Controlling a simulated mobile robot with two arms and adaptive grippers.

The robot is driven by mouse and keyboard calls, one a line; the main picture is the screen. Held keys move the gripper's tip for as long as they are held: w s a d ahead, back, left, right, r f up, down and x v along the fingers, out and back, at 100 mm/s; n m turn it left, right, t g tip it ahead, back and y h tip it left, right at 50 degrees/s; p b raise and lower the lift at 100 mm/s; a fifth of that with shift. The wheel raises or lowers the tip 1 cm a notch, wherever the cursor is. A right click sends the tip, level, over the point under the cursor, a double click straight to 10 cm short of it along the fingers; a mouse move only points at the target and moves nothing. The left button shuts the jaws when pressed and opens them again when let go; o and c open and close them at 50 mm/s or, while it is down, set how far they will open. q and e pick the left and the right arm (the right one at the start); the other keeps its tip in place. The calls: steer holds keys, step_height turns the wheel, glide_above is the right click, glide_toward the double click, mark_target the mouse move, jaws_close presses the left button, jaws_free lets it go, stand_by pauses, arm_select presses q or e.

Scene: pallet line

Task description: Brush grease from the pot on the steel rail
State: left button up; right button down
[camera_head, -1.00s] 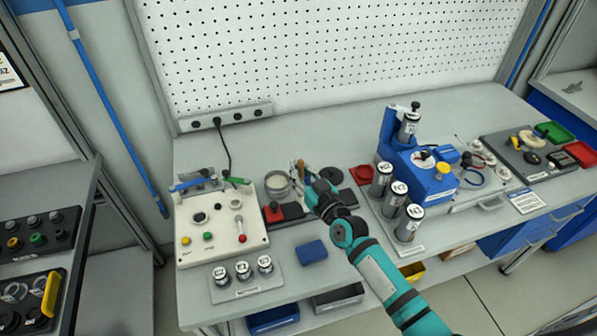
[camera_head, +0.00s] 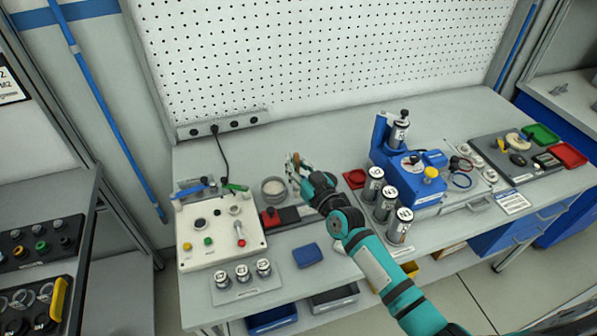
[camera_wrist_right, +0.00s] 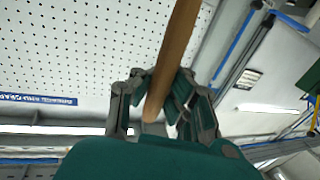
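A dark rail-like bar with a red block (camera_head: 270,217) lies in front of the pot, partly behind my gripper. My left gripper is not in view.
A control box (camera_head: 218,236) stands left of the pot. Small labelled cylinders (camera_head: 243,273) and a blue pad (camera_head: 307,255) lie in front. A blue press (camera_head: 412,172) and tall labelled cylinders (camera_head: 387,203) stand to the right. A pegboard (camera_head: 330,60) closes the back.

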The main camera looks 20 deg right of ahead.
stand_by(0.4)
steer(key=shift+f+b, duration=2.55)
steer(key=shift+f, duration=0.45)
steer(key=shift+f+b, duration=0.85)
steer(key=shift+f, duration=0.1)
steer(key=shift+d, duration=0.15)
